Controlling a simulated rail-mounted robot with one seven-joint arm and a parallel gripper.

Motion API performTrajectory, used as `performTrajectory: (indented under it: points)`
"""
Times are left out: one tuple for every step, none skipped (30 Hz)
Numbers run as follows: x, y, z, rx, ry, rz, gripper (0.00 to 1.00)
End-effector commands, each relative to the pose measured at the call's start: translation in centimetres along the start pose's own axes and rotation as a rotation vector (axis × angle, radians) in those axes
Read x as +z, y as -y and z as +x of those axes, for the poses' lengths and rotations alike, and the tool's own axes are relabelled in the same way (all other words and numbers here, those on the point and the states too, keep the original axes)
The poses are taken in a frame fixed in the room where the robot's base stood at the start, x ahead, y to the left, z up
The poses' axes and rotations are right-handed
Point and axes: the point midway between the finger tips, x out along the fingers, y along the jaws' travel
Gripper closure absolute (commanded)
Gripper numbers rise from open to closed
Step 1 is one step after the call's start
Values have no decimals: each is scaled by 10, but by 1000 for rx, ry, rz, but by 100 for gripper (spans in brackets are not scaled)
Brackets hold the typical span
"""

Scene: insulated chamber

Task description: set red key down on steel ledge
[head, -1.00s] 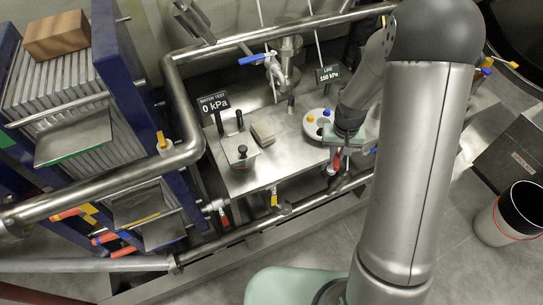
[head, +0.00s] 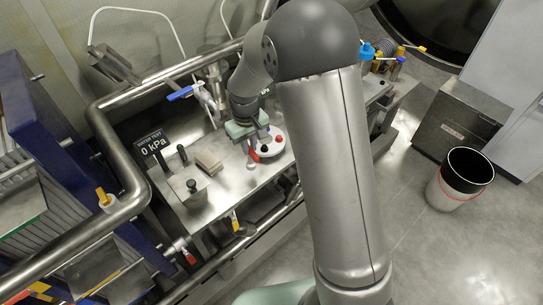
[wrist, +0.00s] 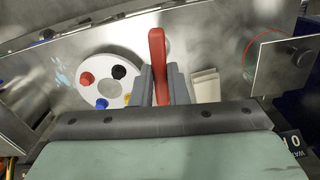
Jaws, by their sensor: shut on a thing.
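My gripper (wrist: 160,88) is shut on the red key (wrist: 157,62), which stands up between the two grey fingers in the wrist view. In the head view my gripper (head: 250,150) points down over the steel ledge (head: 226,184), just left of the white round disc (head: 280,149). A sliver of the red key (head: 252,157) shows below the fingers there. I cannot tell whether the key touches the ledge. In the wrist view the disc (wrist: 84,98) is left of the key and bears red, black, blue and yellow knobs.
A beige block (head: 208,163) lies left of my gripper. Left of it is a steel box with black knobs (head: 186,192). A "WATER TEST 0 kPa" sign (head: 152,143) and a blue-handled valve (head: 190,91) stand behind. Bare ledge lies in front of the block.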

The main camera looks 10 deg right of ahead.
Motion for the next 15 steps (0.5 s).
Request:
performTrajectory:
  points:
    - [-7,11,-9,1,-3,-40,100]
    - [-10,16,-13,1,-2,-60,100]
    - [-13,21,-18,2,-3,-82,100]
    - [-14,25,-20,2,-2,-96,100]
    - [-15,28,-22,2,0,-107,100]
    - [-17,30,-24,2,0,-118,100]
    - [-17,31,-24,2,0,-123,100]
    - [-18,32,-24,2,0,-127,100]
    - [-18,32,-23,2,0,-129,100]
    - [-18,32,-22,2,0,-129,100]
    - [-18,32,-20,2,1,-129,100]
    - [-18,32,-18,2,1,-128,100]
    - [-18,32,-15,2,1,-128,100]
    - [-17,32,-13,2,2,-128,100]
    - [-17,32,-9,2,2,-127,100]
